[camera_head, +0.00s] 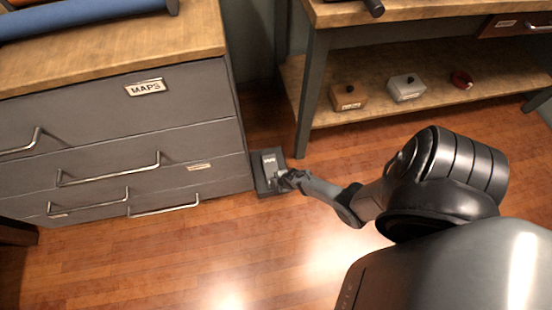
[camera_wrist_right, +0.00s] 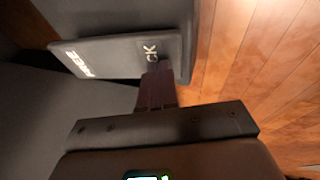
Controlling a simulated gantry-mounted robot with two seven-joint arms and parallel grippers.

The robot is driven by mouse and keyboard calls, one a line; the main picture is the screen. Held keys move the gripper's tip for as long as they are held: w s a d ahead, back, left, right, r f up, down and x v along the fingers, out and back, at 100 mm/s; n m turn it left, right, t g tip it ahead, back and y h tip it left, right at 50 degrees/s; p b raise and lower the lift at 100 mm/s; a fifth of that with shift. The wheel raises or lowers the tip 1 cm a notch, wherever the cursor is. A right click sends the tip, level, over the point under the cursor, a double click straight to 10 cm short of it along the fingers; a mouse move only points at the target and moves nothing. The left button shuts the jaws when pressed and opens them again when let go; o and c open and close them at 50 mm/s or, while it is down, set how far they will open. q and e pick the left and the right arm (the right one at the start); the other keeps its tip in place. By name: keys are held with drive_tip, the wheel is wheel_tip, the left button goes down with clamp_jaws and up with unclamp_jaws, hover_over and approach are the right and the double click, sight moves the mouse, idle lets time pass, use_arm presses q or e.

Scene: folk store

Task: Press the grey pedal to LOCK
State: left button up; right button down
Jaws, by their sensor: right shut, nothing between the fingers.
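The grey pedal (camera_head: 270,160) sits on a dark base on the floor, against the right end of the grey drawer cabinet. In the right wrist view the pedal plate (camera_wrist_right: 115,57) fills the upper left, with "FREE" lettering on its left part and "CK" near its right end; the rest of that word is hidden behind my fingers. My right gripper (camera_head: 284,178) is shut and empty, at the pedal's near right side. In the right wrist view its fingertips (camera_wrist_right: 158,68) overlap the lettered right end; whether they touch it I cannot tell. My left gripper is not in view.
The grey cabinet (camera_head: 120,130) with a "MAPS" label stands left of the pedal. A wooden bench (camera_head: 430,20) with a lower shelf holding small boxes stands at the back right; its leg (camera_head: 312,95) is close behind the pedal. The wooden floor (camera_head: 180,260) in front is clear.

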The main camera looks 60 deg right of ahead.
drive_tip(key=shift+s+r+p, duration=0.1)
drive_tip(key=shift+r+p, duration=0.4)
drive_tip(key=w+p+v, duration=0.1)
drive_tip(key=p+v, duration=1)
drive_tip(key=v, duration=0.1)
drive_tip(key=shift+a+r, duration=0.2)
drive_tip(key=shift+r, duration=0.35)
drive_tip(key=shift+s, duration=0.1)
